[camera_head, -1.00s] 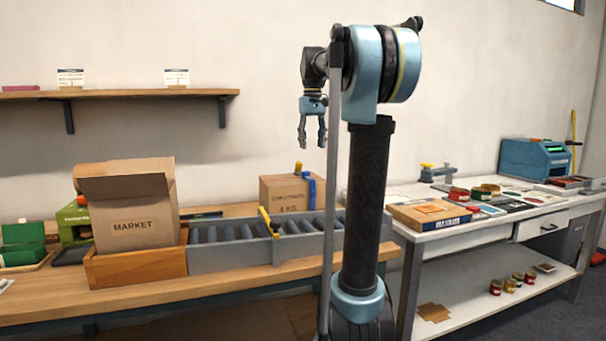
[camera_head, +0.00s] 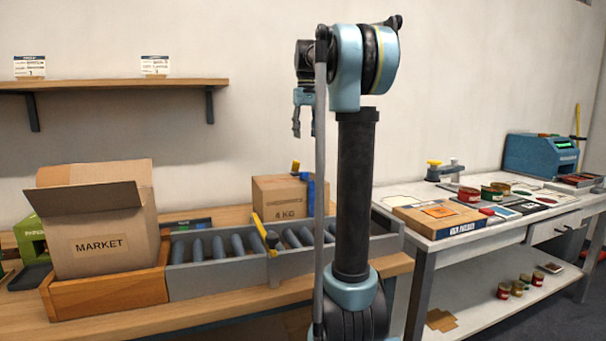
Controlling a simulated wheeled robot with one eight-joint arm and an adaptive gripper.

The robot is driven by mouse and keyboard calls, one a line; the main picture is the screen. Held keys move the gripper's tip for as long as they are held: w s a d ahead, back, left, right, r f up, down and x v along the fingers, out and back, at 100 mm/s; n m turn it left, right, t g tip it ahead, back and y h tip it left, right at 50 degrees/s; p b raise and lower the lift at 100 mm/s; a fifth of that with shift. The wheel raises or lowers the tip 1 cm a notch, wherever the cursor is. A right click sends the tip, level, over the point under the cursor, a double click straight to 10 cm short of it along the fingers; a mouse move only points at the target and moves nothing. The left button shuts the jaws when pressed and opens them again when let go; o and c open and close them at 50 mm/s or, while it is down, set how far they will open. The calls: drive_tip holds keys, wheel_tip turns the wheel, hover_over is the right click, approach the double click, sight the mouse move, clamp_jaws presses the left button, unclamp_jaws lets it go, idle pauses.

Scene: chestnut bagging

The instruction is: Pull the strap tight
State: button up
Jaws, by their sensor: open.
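Part of the strap is hidden behind my arm's thin grey link. My gripper (camera_head: 303,133) hangs above the carton, pointing down, open and empty, well apart from the carton and the strap.
An open MARKET carton (camera_head: 100,244) sits in a wooden tray (camera_head: 110,297) left of the roller conveyor (camera_head: 217,280). A white table (camera_head: 487,236) with jars and a blue machine (camera_head: 541,156) stands right. A shelf (camera_head: 110,86) is on the wall.

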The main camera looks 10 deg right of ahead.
sight(305, 172)
drive_tip(key=f, duration=1.5)
drive_tip(key=shift+a+f, duration=0.25)
drive_tip(key=shift+f, duration=0.05)
drive_tip(key=shift+s, duration=0.1)
clamp_jaws()
